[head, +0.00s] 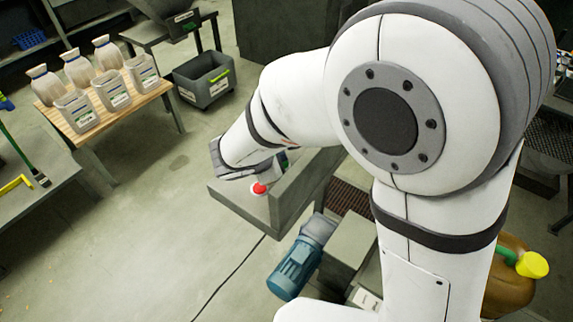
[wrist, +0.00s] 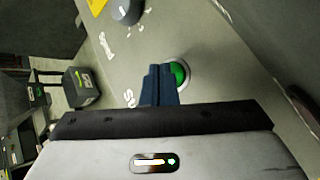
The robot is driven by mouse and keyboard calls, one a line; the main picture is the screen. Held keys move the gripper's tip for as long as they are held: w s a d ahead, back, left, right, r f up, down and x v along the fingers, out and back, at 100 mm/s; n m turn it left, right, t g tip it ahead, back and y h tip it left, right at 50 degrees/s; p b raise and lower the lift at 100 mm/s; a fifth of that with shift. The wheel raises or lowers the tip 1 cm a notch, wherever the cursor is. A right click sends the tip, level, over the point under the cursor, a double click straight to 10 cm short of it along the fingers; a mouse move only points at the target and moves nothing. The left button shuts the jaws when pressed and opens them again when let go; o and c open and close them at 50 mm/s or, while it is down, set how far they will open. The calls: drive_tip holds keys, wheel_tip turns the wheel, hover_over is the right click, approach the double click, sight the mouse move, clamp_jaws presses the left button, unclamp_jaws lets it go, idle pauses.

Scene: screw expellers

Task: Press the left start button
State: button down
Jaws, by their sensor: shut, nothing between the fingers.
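A green start button (wrist: 181,75) in a pale metal ring sits on a grey panel (wrist: 225,55) in the wrist view. My gripper (wrist: 159,70) is shut and empty. Its dark blue fingertips are just left of the green button in the picture and overlap its left edge. I cannot tell whether they touch it. In the head view my wrist is over the grey machine housing, and my fingertips and the green button cannot be made out there.
A red button (head: 259,188) stands on the housing (head: 232,195) below my wrist. A dark knob (wrist: 127,11) is on the panel. A blue motor (head: 294,266) sits lower down. Open floor lies between.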

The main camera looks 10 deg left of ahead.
drive_tip(key=shift+f+b, duration=0.45)
drive_tip(key=shift+b, duration=0.05)
idle(0.5)
drive_tip(key=shift+r, duration=0.1)
drive_tip(key=shift+r+p, duration=0.55)
drive_tip(key=shift+r, duration=0.25)
drive_tip(key=shift+r+p, duration=1.8)
drive_tip(key=shift+r, duration=0.75)
drive_tip(key=shift+f, duration=0.1)
